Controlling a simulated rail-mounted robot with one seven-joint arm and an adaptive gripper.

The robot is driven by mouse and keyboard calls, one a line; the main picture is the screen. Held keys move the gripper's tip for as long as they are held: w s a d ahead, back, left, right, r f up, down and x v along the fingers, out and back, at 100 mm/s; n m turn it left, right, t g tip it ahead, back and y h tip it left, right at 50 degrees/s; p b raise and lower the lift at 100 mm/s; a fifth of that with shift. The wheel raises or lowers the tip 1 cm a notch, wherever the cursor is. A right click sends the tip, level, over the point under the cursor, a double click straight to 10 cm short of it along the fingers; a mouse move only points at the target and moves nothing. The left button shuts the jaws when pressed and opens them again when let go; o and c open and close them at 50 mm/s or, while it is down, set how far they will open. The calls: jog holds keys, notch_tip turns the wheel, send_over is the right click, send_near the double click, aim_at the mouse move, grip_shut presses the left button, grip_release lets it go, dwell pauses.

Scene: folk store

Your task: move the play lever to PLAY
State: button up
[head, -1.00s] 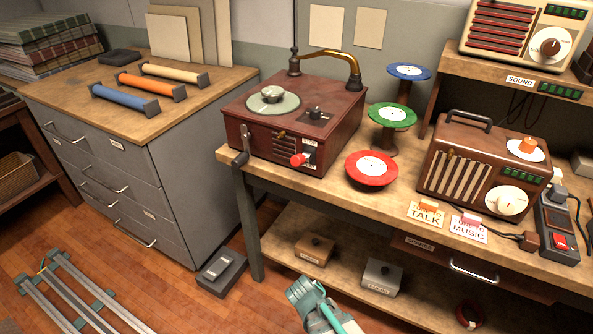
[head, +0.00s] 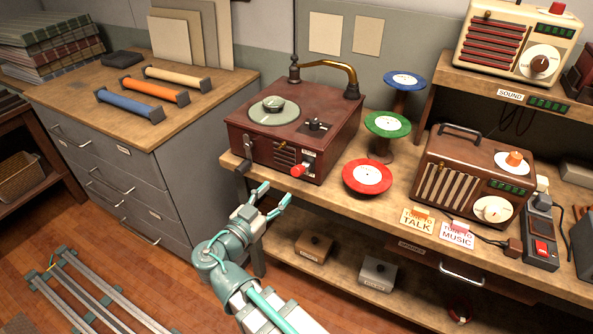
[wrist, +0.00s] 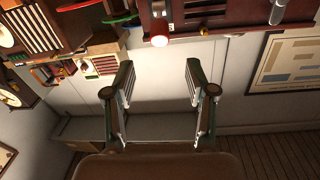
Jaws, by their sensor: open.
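The dark red record player (head: 260,150) stands on the workbench, with a green disc platter on top. Its play lever has a red knob (head: 298,170) on a light panel at the right of the front face; the panel's lettering is too small to read. My gripper (head: 274,195) is open and empty, in front of and slightly below the player's front, apart from the lever.
Red (head: 367,177), green (head: 387,124) and blue (head: 405,80) records stand on the right. A brown radio (head: 470,178) and TALK and MUSIC cards are further right. Floor rails (head: 85,295) lie at lower left.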

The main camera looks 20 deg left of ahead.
aim_at(295, 173)
jog(key=p+x, duration=0.3)
jog(key=x, duration=0.8)
jog(key=shift+s, duration=0.1)
jog(key=shift+c, duration=0.4)
grip_shut()
